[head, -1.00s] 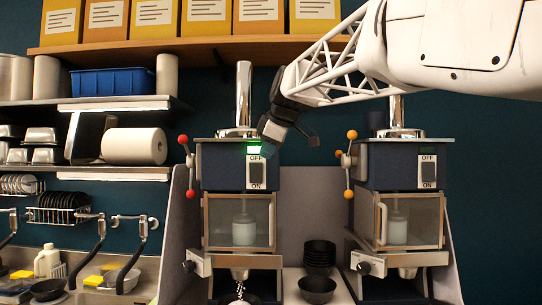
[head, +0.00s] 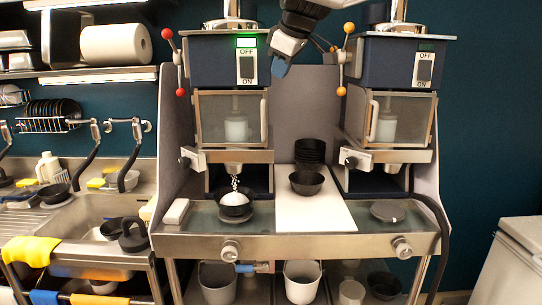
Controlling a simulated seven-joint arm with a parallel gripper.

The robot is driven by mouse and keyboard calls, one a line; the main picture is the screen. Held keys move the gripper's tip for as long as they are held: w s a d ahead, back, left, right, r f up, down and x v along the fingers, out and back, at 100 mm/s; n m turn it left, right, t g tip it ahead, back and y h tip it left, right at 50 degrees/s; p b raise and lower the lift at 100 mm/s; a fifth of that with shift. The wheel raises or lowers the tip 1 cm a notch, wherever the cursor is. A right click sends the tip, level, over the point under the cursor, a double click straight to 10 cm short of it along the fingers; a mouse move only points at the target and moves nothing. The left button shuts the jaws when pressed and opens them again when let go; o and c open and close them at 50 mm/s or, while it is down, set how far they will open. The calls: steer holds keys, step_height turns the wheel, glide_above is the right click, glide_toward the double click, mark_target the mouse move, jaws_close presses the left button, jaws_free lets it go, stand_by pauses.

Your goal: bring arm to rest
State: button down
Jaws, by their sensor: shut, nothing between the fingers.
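My gripper (head: 282,65) is at the top middle of the head view, shut and empty. Its blue-grey fingertips point down, just right of the left machine's OFF/ON switch (head: 247,69), with a gap in the picture between them. A green light (head: 246,42) glows above that switch. The left machine (head: 213,64) pours white grains into a black bowl (head: 234,211) under its spout, where a white heap lies. Most of my arm is out of view above.
The right machine (head: 379,65) stands close by, its orange-ended lever (head: 341,57) near my gripper. Black bowls (head: 308,160) are stacked on a white board (head: 315,213) between the machines. A sink (head: 85,215) is at left. The wall area at far right is open.

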steer(key=s+d+f+m+g+h, duration=0.1)
steer(key=s+d+f+m, duration=0.3)
steer(key=s+f, duration=0.8)
steer(key=s+d+f+m+g+h, duration=0.1)
steer(key=s+d+f+m, duration=0.4)
steer(key=s+f, duration=0.7)
steer(key=s+d+f+m+g+h, duration=0.1)
steer(key=s+d+f+m, duration=0.4)
steer(key=s+f, duration=0.8)
steer(key=shift+d+h, duration=0.3)
steer(key=shift+d, duration=0.8)
